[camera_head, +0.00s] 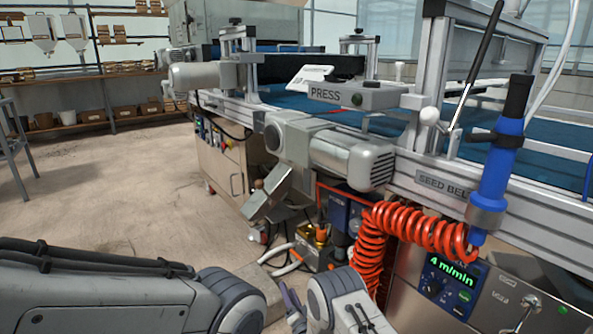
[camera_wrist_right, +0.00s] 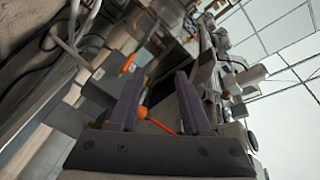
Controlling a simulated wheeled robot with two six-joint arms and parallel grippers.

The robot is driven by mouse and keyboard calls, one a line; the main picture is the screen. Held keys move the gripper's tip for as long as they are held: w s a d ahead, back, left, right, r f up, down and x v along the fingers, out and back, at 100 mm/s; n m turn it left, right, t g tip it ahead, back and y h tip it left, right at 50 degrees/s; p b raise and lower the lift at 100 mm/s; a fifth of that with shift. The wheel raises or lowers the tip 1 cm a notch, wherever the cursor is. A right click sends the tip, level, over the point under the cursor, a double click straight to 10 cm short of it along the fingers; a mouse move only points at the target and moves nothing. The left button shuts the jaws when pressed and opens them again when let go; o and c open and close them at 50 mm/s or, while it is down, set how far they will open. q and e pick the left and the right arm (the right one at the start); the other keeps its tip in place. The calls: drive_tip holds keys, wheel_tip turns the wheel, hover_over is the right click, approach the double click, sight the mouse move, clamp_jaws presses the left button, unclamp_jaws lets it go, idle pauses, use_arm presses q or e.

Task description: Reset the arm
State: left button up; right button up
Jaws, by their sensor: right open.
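My right gripper (camera_head: 291,300) shows at the bottom middle of the head view, with its dark purple fingers beside my grey wrist link. In the right wrist view the two fingers of my right gripper (camera_wrist_right: 160,74) stand apart with no object held between them. An orange part and an orange line show behind and between the fingers there. My left arm reaches in from the left along the bottom of the head view. Its gripper is not in view.
The seeder line, with its seed belt label (camera_head: 442,186) and PRESS box (camera_head: 355,95), fills the right. A coiled orange hose (camera_head: 408,222) hangs close beyond my right arm. A blue handled tool (camera_head: 501,160) stands at right. The floor (camera_head: 110,185) at left is open.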

drive_tip(key=a+r+n+g+p, duration=0.3)
drive_tip(key=a+r+g, duration=0.15)
drive_tip(key=r, duration=0.65)
drive_tip(key=s+a+r+n+g+h+p, duration=0.1)
drive_tip(key=s+a+r+n+g+p, duration=0.2)
drive_tip(key=s+r, duration=0.55)
drive_tip(key=s+d+r+n+g+h+p, duration=0.1)
drive_tip(key=s+d+r+n+g+p, duration=0.3)
drive_tip(key=s, duration=0.8)
drive_tip(key=s+d+r+n+g+h, duration=0.1)
drive_tip(key=s+d+r+g+h, duration=0.1)
drive_tip(key=s+d+r, duration=0.75)
drive_tip(key=s+d+r+n+g+h+p, duration=0.1)
drive_tip(key=s+r+n+g+p, duration=0.2)
drive_tip(key=s, duration=1.1)
wheel_tip(320, 180, up, 36)
drive_tip(key=p, duration=3.5)
drive_tip(key=shift+w+g, duration=0.15)
drive_tip(key=shift+g, duration=0.2)
